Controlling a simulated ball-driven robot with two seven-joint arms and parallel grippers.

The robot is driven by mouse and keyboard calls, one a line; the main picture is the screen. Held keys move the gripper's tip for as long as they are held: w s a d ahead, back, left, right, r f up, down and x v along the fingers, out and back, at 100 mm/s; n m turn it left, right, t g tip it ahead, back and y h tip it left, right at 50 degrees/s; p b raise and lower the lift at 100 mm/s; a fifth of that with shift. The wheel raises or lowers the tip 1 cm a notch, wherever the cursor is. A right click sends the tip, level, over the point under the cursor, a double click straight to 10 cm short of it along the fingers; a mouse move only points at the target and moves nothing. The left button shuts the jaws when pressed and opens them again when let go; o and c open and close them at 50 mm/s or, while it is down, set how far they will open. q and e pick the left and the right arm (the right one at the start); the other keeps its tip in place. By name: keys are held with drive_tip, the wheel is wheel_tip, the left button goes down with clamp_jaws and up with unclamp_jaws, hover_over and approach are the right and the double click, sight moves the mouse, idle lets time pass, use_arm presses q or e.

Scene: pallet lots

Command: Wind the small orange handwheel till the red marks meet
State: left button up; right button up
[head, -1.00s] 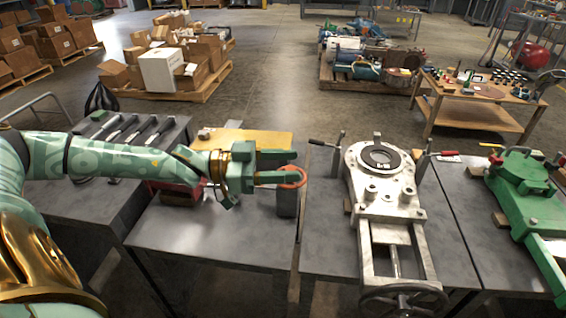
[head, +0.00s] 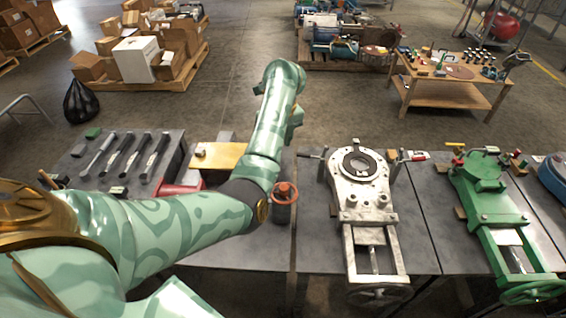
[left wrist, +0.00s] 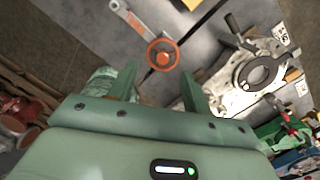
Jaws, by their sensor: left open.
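The small orange handwheel (head: 285,193) sits on a dark grey block at the right edge of the table left of centre. In the left wrist view the orange handwheel (left wrist: 163,54) shows whole, with spokes and a hub, beyond the fingertips and not between them. My left gripper (left wrist: 160,85) is open, its two green fingers apart with nothing between them. In the head view my raised left arm hides most of that gripper. I cannot make out the red marks in either view. My right gripper is in neither view.
A white gate valve (head: 362,190) with a large grey handwheel lies on the middle table, close right of the orange wheel. A green valve (head: 485,190) lies farther right. Dark-handled tools (head: 125,152), a yellow board (head: 218,154) and a red item (head: 180,188) lie left.

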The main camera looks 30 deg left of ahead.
sight(284, 187)
use_arm(q)
drive_tip(key=shift+h, duration=0.7)
drive_tip(key=f+b, duration=0.2)
drive_tip(key=f, duration=0.3)
drive_tip(key=d+f+b, duration=0.1)
drive_tip(key=f+b, duration=0.2)
drive_tip(key=f, duration=0.2)
drive_tip(key=d+f+b, duration=0.1)
drive_tip(key=f+b, duration=0.2)
drive_tip(key=f, duration=0.2)
drive_tip(key=shift+s+d+f, duration=0.15)
drive_tip(key=shift+d+f, duration=0.05)
drive_tip(key=shift+f, duration=0.2)
drive_tip(key=shift+f+b, duration=0.3)
drive_tip(key=shift+b, duration=0.1)
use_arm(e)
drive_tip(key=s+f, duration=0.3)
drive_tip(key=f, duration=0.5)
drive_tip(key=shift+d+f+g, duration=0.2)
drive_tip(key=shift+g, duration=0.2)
use_arm(q)
drive_tip(key=c, duration=1)
